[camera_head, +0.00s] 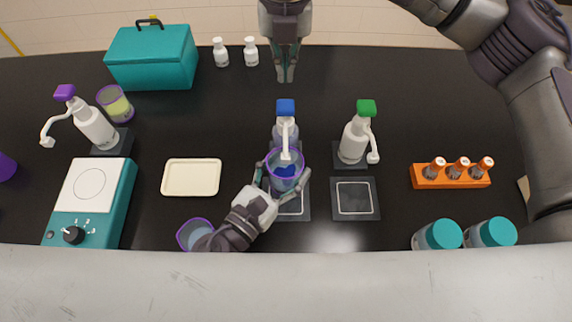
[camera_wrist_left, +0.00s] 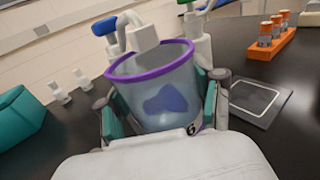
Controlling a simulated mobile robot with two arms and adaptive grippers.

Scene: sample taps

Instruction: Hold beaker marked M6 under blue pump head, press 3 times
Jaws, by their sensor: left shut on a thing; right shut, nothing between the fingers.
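The clear beaker with a purple rim (camera_head: 285,162) is held by my left gripper (camera_head: 284,178), whose fingers close on its sides. In the left wrist view the beaker (camera_wrist_left: 155,90) shows a dark blue patch inside and a partly hidden mark that looks like a 6. The blue pump head (camera_head: 286,106) sits on a white dispenser behind the beaker. Its white nozzle (camera_head: 286,154) reaches over the beaker's mouth; the nozzle also shows in the left wrist view (camera_wrist_left: 143,38). My right gripper (camera_head: 286,78) is shut and empty, behind the blue pump head.
A green-headed pump (camera_head: 354,138) stands to the right and a purple-headed pump (camera_head: 92,125) at the left. Another purple-rimmed beaker (camera_head: 190,233) is partly hidden by my left arm. A cream tray (camera_head: 191,177), teal box (camera_head: 155,65) and orange vial rack (camera_head: 425,183) stand around.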

